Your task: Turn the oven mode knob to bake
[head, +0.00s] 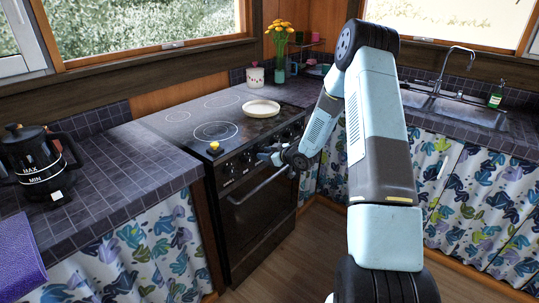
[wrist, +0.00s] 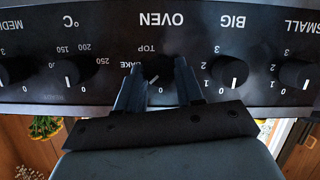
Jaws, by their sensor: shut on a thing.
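The oven mode knob (wrist: 157,72) is a dark round knob under the OVEN label in the wrist view, which shows the panel upside down. TOP, BAKE and 0 are printed around it. A short pale slanted mark shows on the knob near the 0; its exact setting is hard to read. My gripper (wrist: 158,84) is shut on this knob, one finger on each side. In the head view my gripper (head: 268,154) reaches the front panel of the black oven (head: 255,222), and the knob is hidden there.
A temperature knob (wrist: 65,73) and a BIG burner knob (wrist: 230,72) sit close on either side. The oven door handle (head: 258,187) runs below my gripper. A pale plate (head: 261,108) and a small yellow-topped object (head: 215,147) stand on the cooktop.

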